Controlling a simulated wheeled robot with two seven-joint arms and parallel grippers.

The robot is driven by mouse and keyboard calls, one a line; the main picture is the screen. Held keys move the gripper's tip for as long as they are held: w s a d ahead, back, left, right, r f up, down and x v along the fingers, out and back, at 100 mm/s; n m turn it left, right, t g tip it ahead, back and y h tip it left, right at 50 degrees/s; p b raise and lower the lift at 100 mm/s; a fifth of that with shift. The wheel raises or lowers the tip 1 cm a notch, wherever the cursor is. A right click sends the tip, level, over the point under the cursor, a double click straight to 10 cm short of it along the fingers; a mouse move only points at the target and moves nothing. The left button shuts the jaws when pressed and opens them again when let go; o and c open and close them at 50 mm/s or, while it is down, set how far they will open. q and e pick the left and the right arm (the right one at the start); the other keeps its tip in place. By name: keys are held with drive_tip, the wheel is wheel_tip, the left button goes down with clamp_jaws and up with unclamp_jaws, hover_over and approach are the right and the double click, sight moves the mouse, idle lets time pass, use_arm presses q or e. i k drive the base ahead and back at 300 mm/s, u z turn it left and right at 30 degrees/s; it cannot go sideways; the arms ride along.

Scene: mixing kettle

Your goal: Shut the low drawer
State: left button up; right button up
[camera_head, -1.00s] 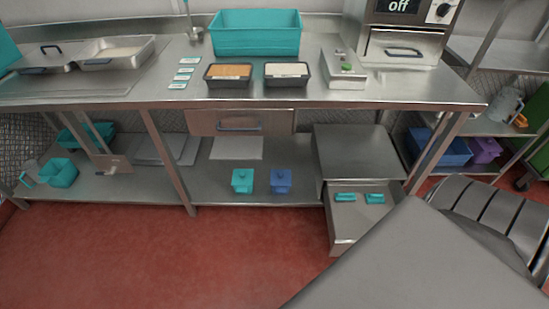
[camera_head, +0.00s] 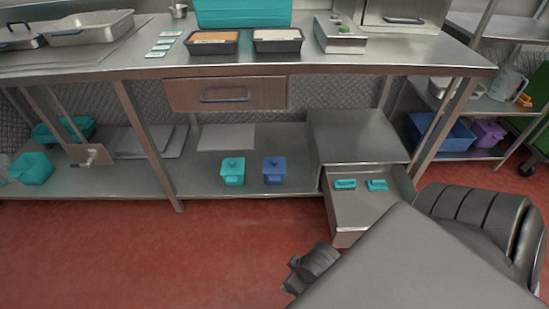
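The low drawer (camera_head: 350,219) belongs to a steel cabinet (camera_head: 357,136) on the lower shelf, right of centre. It stands pulled out toward me, over the red floor. Two small teal objects (camera_head: 345,184) lie inside near its back. My grey body panel hides part of its right side and front corner. A dark part of mine shows below the drawer, and a dark ribbed part of mine is at the right. No gripper fingers can be made out in the head view.
An upper drawer (camera_head: 226,94) under the steel worktop is shut. Teal and blue lidded pots (camera_head: 232,171) stand on the shelf left of the cabinet. A table leg (camera_head: 146,143) stands farther left. Red floor (camera_head: 190,255) is clear in front.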

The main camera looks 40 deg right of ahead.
sight(351, 214)
drive_tip(key=z, duration=2.6)
drive_tip(key=k, duration=0.65)
drive_tip(key=z, duration=0.1)
drive_tip(key=i, duration=1.1)
drive_tip(key=u, duration=0.75)
